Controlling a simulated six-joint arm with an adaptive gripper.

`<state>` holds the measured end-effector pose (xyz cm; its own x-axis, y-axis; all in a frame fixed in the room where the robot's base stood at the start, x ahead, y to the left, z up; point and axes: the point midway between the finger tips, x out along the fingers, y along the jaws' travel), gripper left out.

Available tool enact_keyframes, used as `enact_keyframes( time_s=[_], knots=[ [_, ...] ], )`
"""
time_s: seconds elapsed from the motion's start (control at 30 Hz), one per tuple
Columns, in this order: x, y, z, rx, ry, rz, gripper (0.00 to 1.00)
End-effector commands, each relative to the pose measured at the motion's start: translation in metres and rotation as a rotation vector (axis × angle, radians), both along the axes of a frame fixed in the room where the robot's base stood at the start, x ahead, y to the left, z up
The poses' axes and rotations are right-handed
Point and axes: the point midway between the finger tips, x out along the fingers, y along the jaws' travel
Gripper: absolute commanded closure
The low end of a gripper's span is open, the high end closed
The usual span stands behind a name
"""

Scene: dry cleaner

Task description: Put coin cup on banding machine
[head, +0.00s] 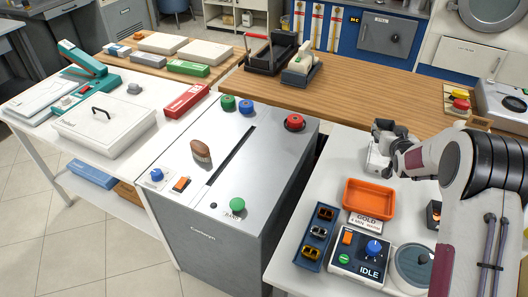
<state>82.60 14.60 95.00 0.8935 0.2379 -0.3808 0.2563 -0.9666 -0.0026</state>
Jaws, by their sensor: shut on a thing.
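The banding machine (226,225) is the grey cabinet in the middle of the head view, with a dark slot in its flat top, a green button marked BAND and a red button. My gripper (380,150) is right of it, over the back of the white table. It is shut on a small pale thing, apparently the coin cup; its own fingers hide most of it, so its shape is unclear. It is apart from the banding machine. No other coin cup is clearly visible.
An orange tray (369,199), a control box (366,256) and a blue rack (317,236) are on the white table. A wooden counter (370,92) runs behind.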

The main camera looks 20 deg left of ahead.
Motion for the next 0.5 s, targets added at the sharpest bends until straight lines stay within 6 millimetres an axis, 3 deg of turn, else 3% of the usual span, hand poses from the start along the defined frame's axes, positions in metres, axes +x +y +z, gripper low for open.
enact_keyframes(
  time_s=[0.1,0.5],
  knots=[
    [-0.011,0.042,0.002,0.001,0.000,0.053,0.77],
    [-0.064,0.168,0.002,0.002,0.005,0.220,0.77]
  ],
)
